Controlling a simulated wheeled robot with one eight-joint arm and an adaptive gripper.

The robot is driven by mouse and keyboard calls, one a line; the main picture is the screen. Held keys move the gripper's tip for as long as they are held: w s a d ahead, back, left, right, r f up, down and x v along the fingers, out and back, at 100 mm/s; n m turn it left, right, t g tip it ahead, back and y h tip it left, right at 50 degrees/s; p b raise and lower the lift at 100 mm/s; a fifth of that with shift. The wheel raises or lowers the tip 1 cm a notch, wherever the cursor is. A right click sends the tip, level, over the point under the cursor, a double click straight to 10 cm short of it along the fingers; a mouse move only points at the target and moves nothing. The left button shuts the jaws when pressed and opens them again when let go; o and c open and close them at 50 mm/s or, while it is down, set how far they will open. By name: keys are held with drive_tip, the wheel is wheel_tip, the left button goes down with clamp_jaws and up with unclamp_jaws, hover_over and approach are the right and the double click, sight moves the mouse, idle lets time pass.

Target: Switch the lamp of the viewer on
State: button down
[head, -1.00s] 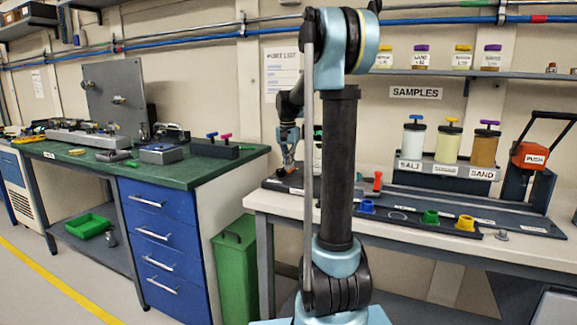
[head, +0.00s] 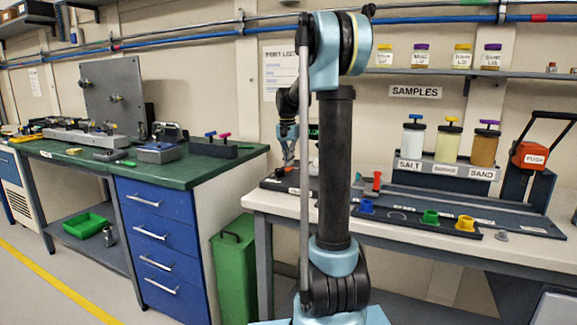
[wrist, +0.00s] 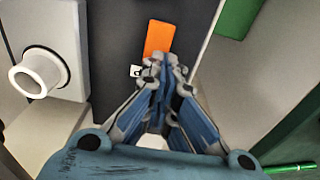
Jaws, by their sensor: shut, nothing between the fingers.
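My gripper (wrist: 160,68) is shut and empty in the wrist view. Its fingertips overlap the lower end of an orange rectangular block (wrist: 160,37), which looks like a switch, on a dark base plate (wrist: 114,40). Whether they touch it I cannot tell. A small white label with a dark mark lies beside the fingertips. A pale box with a white tube (wrist: 38,72), possibly the viewer, stands left of the plate. In the head view my gripper (head: 289,162) points down over the left end of the right bench, partly behind my arm. The lamp's state cannot be seen.
The right bench (head: 400,236) holds a red-handled piece (head: 376,181), coloured cups and a sample rack (head: 446,171). A red PUSH device (head: 530,155) stands at the right. A green bin (head: 234,265) is between the benches. The left bench (head: 190,170) carries several tools.

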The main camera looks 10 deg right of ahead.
sight(289, 168)
drive_tip(key=r, duration=0.1)
drive_tip(key=s+r, duration=0.1)
drive_tip(key=r, duration=0.1)
drive_tip(key=s+r, duration=0.1)
drive_tip(key=r, duration=0.1)
drive_tip(key=shift+s+a, duration=0.1)
drive_tip(key=shift+s, duration=0.05)
wheel_tip(289, 168, up, 8)
drive_tip(key=shift+s+a+r, duration=0.2)
drive_tip(key=shift+s+r, duration=0.05)
drive_tip(key=shift+s, duration=0.1)
